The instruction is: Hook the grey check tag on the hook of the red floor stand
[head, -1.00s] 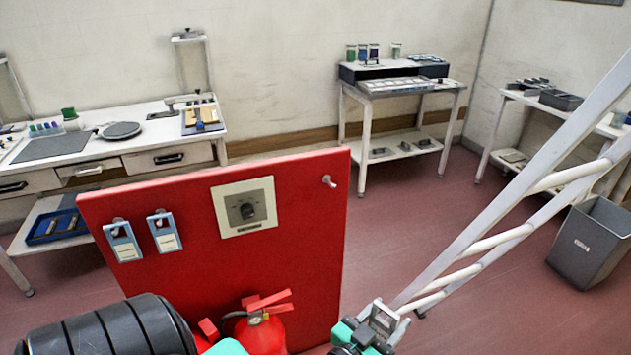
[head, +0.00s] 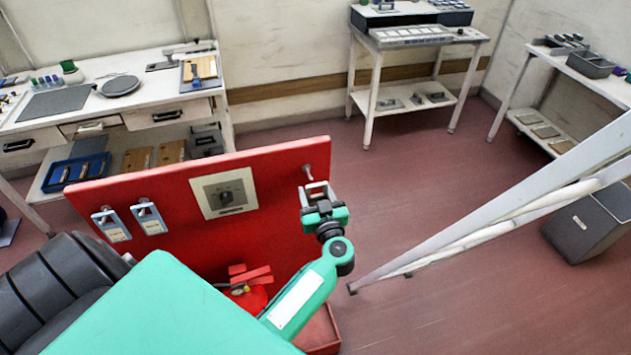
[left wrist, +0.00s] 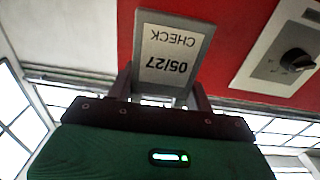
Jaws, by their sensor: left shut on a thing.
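The red floor stand (head: 275,215) is an upright red panel left of centre in the head view; it also fills the top of the left wrist view (left wrist: 240,25). Its hook (head: 308,171) is a small pale peg near the panel's upper right corner. My left gripper (head: 317,192) is just below the hook, shut on the grey check tag (left wrist: 172,52). In the left wrist view the tag sticks out beyond the fingers, its "CHECK 05/27" print upside down. I cannot tell whether tag and hook touch. My right gripper is not in view.
The panel carries a switch plate (head: 224,192) and two blue-framed tags (head: 148,218). A white ladder-like frame (head: 520,215) slants in from the right. A grey bin (head: 590,225) and worktables (head: 130,105) stand beyond.

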